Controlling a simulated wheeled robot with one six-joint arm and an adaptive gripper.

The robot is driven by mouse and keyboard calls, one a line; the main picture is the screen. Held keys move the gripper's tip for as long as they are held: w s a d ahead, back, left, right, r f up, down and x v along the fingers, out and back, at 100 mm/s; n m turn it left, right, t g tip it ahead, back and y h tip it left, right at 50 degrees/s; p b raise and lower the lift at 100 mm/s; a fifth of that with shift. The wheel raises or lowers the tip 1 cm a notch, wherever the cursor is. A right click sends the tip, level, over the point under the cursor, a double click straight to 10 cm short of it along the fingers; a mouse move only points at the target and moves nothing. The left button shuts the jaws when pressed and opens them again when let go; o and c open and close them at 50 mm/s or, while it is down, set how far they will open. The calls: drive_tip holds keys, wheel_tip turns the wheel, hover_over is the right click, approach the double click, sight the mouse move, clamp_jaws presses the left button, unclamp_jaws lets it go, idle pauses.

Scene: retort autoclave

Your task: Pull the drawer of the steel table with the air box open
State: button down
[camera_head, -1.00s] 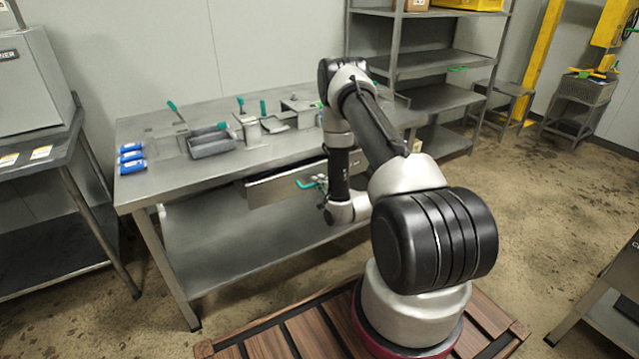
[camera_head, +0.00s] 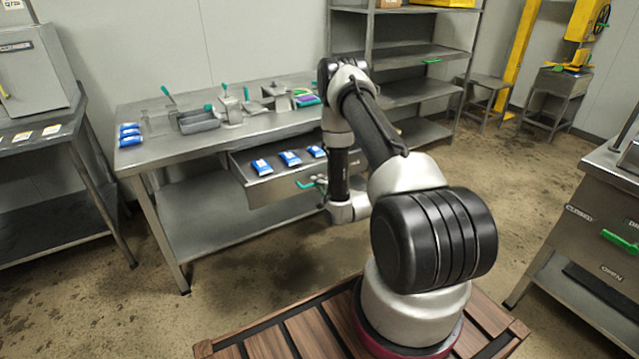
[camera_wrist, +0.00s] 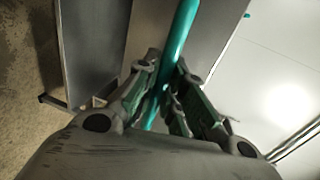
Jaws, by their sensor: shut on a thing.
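The steel table (camera_head: 125,165) stands against the wall in the head view, with a see-through box (camera_head: 156,120) at its back left. Its drawer (camera_head: 270,189) is pulled out from under the top, and several blue and white packs (camera_head: 290,158) lie inside. The drawer's green handle (camera_head: 305,185) is on its front. In the wrist view the handle (camera_wrist: 178,40) runs between the fingers of my gripper (camera_wrist: 163,80), which is shut on it. My arm hides the right end of the drawer in the head view.
On the tabletop are a grey tray (camera_head: 198,122), a stack of blue packs (camera_head: 130,134) and small fixtures. A cabinet with a green handle (camera_head: 618,240) stands at the right. Floor in front of the table (camera_head: 230,265) is clear.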

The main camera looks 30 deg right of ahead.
drive_tip(key=shift+s, duration=0.2)
drive_tip(key=c, duration=1.5)
unclamp_jaws()
drive_tip(key=v, duration=1.2)
